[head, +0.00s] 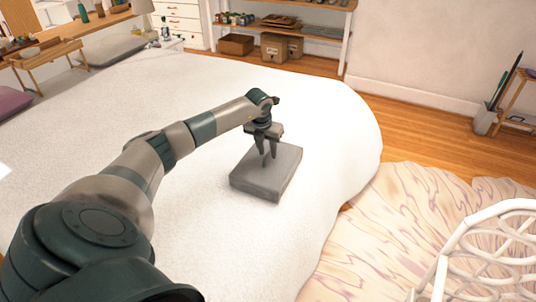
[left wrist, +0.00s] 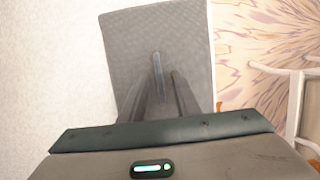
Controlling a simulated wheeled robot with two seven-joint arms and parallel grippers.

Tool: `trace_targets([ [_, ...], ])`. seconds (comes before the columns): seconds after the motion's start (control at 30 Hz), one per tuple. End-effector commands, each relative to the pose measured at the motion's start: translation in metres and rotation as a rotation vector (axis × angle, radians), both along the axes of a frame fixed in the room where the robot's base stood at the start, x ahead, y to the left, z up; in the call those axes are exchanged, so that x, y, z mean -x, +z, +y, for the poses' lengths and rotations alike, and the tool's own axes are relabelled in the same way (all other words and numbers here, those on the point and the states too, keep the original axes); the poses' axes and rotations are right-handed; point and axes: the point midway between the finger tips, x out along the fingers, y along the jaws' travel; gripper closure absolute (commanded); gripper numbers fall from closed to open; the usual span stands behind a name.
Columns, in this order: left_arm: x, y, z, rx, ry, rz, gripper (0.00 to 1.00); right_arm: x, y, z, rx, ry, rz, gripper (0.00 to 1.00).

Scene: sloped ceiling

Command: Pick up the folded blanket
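The folded blanket (head: 270,180) is a flat grey, roughly square block lying near the right edge of the white bed. My left gripper (head: 267,157) points down over it, with its two fingers a small gap apart and the tips at or just above its top. In the left wrist view the blanket (left wrist: 190,40) spreads beneath and beyond the fingers (left wrist: 166,75), and its grey surface shows between them. I cannot tell whether the fingertips touch it. My right gripper is in neither view.
The white bed (head: 110,95) fills the middle. A patterned rug (head: 385,225) and wood floor lie to its right. A white openwork chair (head: 490,250) stands at the lower right. A shelf with cardboard boxes (head: 275,47) is at the back.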

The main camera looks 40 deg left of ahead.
Motion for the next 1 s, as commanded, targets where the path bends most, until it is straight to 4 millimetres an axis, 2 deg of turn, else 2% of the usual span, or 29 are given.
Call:
trace_targets([
  [0.13, -0.001, -0.003, 0.001, 0.000, 0.000, -0.001, 0.70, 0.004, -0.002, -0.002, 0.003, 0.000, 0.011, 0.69],
  [0.5, -0.001, -0.003, 0.001, 0.000, 0.000, 0.000, 0.70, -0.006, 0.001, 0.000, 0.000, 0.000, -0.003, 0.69],
  [0.53, -0.001, -0.003, 0.001, 0.000, 0.000, 0.000, 0.73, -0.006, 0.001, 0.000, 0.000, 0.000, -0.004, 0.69],
  [0.63, -0.001, -0.003, 0.001, 0.000, 0.000, 0.000, 0.97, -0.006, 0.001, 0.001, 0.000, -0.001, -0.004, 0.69],
  [0.67, -0.001, -0.003, 0.001, 0.000, 0.000, 0.000, 1.00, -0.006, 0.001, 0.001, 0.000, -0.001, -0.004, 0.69],
  [1.0, -0.001, -0.003, 0.001, 0.000, 0.001, -0.001, 1.00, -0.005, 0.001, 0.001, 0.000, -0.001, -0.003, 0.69],
])
